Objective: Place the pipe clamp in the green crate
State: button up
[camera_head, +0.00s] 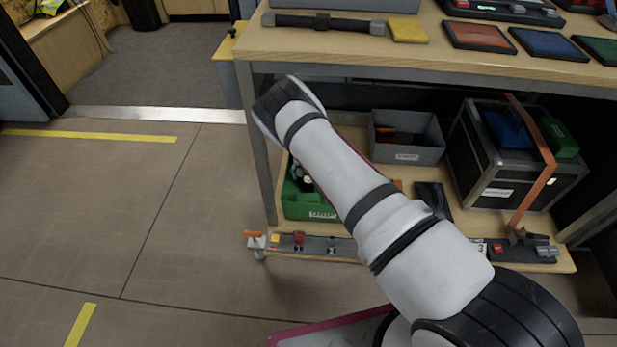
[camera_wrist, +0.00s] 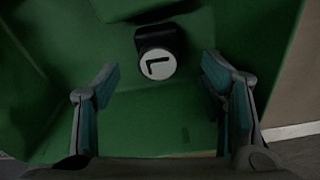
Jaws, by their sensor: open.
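The green crate (camera_head: 312,207) stands on the lower shelf of the bench, partly hidden by my arm. Its green interior (camera_wrist: 150,135) fills most of the wrist view. My gripper (camera_wrist: 160,72) is open over the crate, its two teal-padded fingers apart. A black block with a round white face and a dark L-shaped mark (camera_wrist: 157,66) lies beyond and between the fingertips, not gripped. In the head view my gripper is hidden behind my arm. I cannot single out the pipe clamp with certainty; a dark bar with grey end blocks (camera_head: 322,22) lies on the bench top.
A grey bin (camera_head: 407,153) and a black case with an orange strap (camera_head: 485,165) stand right of the crate on the shelf. Small clamps and fittings line the shelf's front edge. The bench top (camera_head: 290,45) overhangs the shelf. Floor at left is clear.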

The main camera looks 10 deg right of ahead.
jog(key=shift+s+r+p, duration=0.2)
jog(key=shift+r+p, duration=0.25)
jog(key=shift+r, duration=0.9)
